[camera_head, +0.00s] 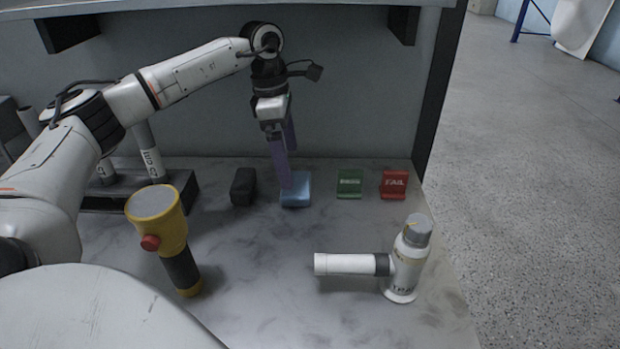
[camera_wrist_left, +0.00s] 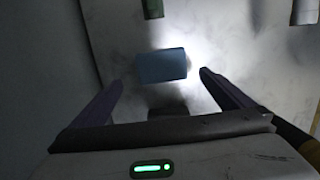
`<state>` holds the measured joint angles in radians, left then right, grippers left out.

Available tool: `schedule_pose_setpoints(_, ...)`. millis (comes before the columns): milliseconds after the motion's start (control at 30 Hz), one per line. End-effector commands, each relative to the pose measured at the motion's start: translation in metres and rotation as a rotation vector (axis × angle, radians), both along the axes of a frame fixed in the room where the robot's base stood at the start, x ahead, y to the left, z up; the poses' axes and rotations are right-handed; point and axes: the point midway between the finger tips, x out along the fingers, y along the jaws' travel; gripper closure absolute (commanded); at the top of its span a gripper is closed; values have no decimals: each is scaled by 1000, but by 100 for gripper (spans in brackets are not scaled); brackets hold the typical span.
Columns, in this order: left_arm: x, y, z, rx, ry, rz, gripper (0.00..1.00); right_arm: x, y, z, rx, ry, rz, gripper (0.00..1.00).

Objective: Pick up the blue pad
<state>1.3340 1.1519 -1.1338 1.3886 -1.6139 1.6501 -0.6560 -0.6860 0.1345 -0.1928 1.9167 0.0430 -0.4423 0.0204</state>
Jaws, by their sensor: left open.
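The blue pad (camera_head: 297,192) lies on the marble-patterned table, between a black block and a green block. In the left wrist view the blue pad (camera_wrist_left: 162,66) lies just ahead of the fingertips, roughly between their lines. My left gripper (camera_head: 284,178) points down over the pad, its purple fingers overlapping the pad's left part in the head view. In the left wrist view my left gripper (camera_wrist_left: 160,78) has its two fingers wide apart with nothing between them. Whether the fingertips touch the pad or table cannot be told. My right gripper is out of view.
A black block (camera_head: 243,187) stands left of the pad. A green block (camera_head: 349,184) and a red FAIL block (camera_head: 394,184) stand to the right. A yellow-black flashlight (camera_head: 166,232) and a white tool (camera_head: 385,264) are nearer. A dark rack (camera_head: 178,190) is at left. The centre table is clear.

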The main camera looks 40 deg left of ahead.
Motion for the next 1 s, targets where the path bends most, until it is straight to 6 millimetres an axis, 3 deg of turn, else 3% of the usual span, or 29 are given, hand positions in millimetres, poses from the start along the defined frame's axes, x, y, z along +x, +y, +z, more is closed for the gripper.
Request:
schedule_pose_setpoints(433, 12, -11, -56, 0, 3, 1, 0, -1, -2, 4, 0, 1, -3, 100)
schedule_pose_setpoints(767, 13, -12, -64, 0, 0, 0, 0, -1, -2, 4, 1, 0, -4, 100)
schedule_pose_setpoints(1000, 13, -12, -64, 0, 0, 0, 40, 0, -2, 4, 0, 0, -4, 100)
